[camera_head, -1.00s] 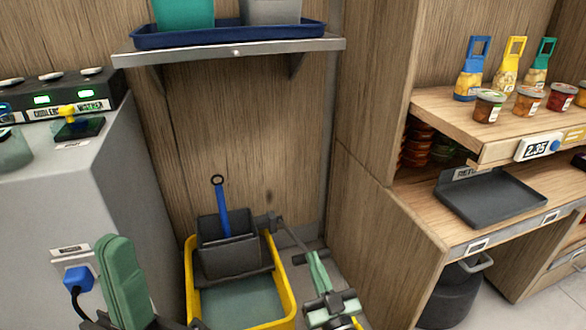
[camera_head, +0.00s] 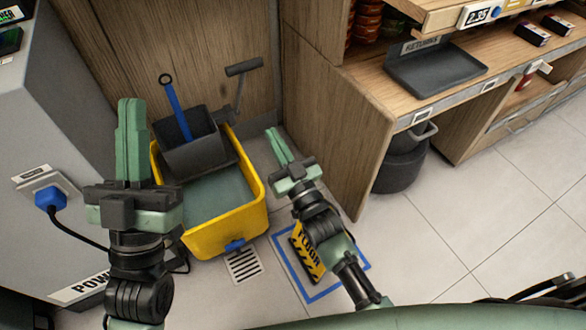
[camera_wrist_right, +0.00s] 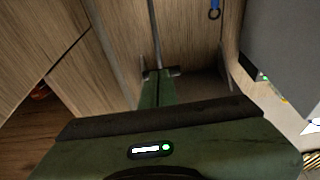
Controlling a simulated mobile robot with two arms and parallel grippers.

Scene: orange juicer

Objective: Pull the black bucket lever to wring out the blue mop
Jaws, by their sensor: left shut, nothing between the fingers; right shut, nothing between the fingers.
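The yellow bucket (camera_head: 225,232) stands on the floor against the wooden wall, with a dark wringer (camera_head: 205,155) at its back. The blue mop (camera_head: 173,105) stands in the wringer, its ringed handle leaning up; the ring also shows in the right wrist view (camera_wrist_right: 214,12). The black lever (camera_head: 243,69) rises behind the bucket's right side, its T-handle up. My right gripper (camera_head: 275,133) is shut and empty, right of the bucket and below the lever handle in the picture, apart from it. My left gripper (camera_head: 132,112) is shut and empty, left of the wringer.
A grey machine cabinet (camera_head: 75,120) and a blue plug (camera_head: 49,198) are at left. A wooden counter with a black tray (camera_head: 435,70) is at right, a dark bin (camera_head: 402,165) below it. A floor sign (camera_head: 307,258) lies near my right arm.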

